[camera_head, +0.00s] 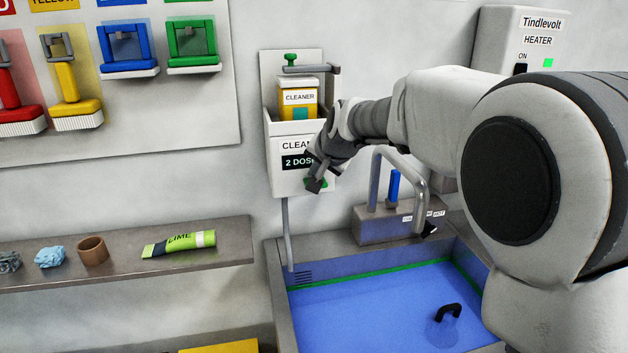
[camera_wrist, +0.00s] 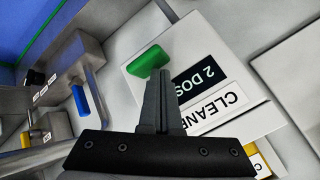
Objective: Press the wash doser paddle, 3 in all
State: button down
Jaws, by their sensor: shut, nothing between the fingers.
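The wash doser (camera_head: 289,165) is a white wall box labelled CLEANER and "2 DOS...", with a yellow cleaner container (camera_head: 298,100) in its top. Its green paddle (camera_wrist: 148,62) sticks out at the bottom of the box, and in the head view it is mostly hidden behind my gripper (camera_head: 316,184). In the wrist view my gripper (camera_wrist: 161,75) is shut and empty, with its fingertips at the paddle. I cannot tell whether they touch it. The end of the label is hidden by my arm in the head view.
Below right is a sink (camera_head: 380,300) with blue water, a black-handled object (camera_head: 448,311) and a tap (camera_head: 410,180). A shelf (camera_head: 130,265) on the left holds a green LIME tube (camera_head: 180,244), a brown cup (camera_head: 92,250) and a blue cloth (camera_head: 50,256). A heater box (camera_head: 520,40) hangs upper right.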

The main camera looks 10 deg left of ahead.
jog(key=shift+f+b, duration=0.55)
jog(key=shift+f, duration=0.3)
dwell(0.3)
jog(key=shift+r, duration=0.1)
jog(key=shift+r+p, duration=1.3)
jog(key=shift+r, duration=0.3)
notch_tip(320, 180, up, 6)
jog(key=p, duration=0.4)
jog(key=shift+p, duration=0.3)
